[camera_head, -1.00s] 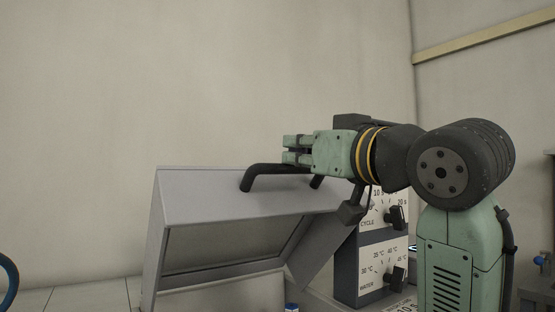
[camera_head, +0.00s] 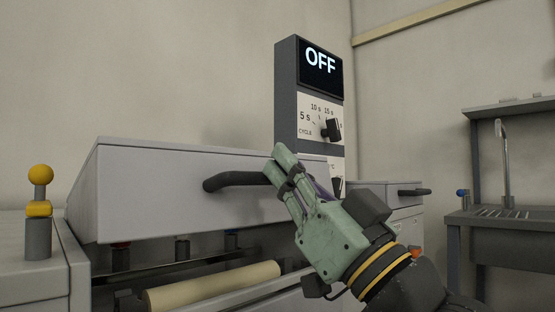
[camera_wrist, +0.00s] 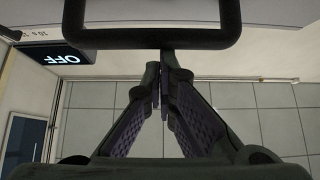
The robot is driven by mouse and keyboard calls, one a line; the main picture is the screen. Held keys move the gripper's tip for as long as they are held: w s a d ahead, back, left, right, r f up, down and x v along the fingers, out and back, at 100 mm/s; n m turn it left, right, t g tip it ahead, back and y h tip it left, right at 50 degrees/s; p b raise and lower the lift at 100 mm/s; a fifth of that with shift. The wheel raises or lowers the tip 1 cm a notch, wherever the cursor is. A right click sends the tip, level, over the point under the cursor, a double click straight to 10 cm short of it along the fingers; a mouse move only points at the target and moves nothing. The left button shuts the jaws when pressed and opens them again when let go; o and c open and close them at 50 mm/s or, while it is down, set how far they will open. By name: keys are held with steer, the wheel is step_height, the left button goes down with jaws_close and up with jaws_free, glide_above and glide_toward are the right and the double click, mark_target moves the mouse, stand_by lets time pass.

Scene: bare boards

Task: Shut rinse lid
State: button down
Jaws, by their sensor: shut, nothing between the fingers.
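The rinse lid (camera_head: 150,190) is a pale grey hinged cover with a dark bar handle (camera_head: 236,180) across its front. It sits low but tilted, with a gap under its front edge. My gripper (camera_head: 276,165) is at the right part of the handle in the head view, pointing up and left. In the wrist view my gripper (camera_wrist: 162,75) has its fingertips together with nothing between them, just below the handle bar (camera_wrist: 150,40). I cannot tell whether the fingers touch the handle.
A cream roller (camera_head: 212,286) lies in the opening under the lid. A control panel (camera_head: 322,72) reading OFF stands behind. A yellow-knobbed post (camera_head: 40,200) is at the left. A sink with a tap (camera_head: 505,160) stands at the right.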

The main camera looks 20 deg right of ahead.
steer(key=shift+s+d+f+b, duration=0.1)
steer(key=shift+f+b, duration=0.6)
steer(key=shift+f, duration=0.6)
steer(key=shift+s+f+b, duration=0.1)
steer(key=shift+f+b, duration=0.55)
steer(key=shift+f, duration=0.6)
steer(key=shift+r, duration=0.1)
